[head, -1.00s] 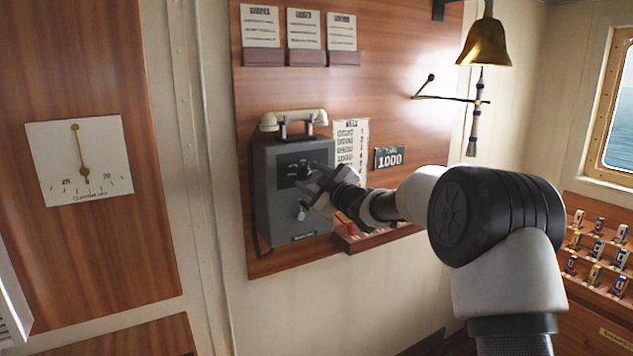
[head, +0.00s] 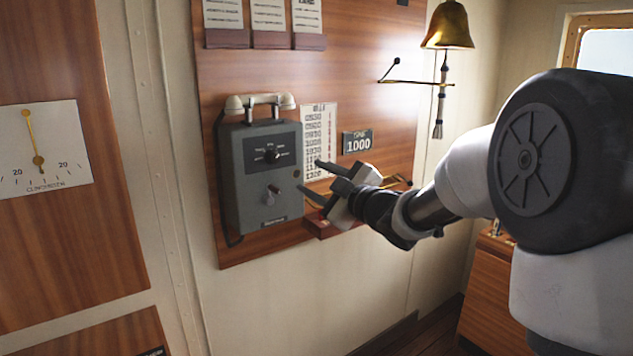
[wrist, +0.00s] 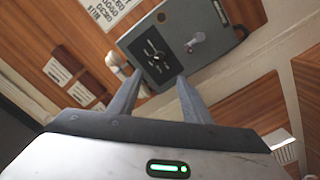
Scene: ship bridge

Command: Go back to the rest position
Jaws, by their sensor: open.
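My gripper (head: 308,178) is open and empty in the head view, just right of the grey wall telephone box (head: 262,180) and apart from it. Its two fingers point left toward the box. In the wrist view the open fingers (wrist: 152,92) spread in front of the same grey box (wrist: 160,75), which appears tilted. The box has a dark dial panel (head: 268,152) with a knob, a crank-like handle (head: 273,190) below it, and a pale handset (head: 260,101) resting on its top cradle. My arm reaches in from the right.
A small shelf (head: 325,226) is behind my gripper. A clinometer (head: 45,145) hangs left.

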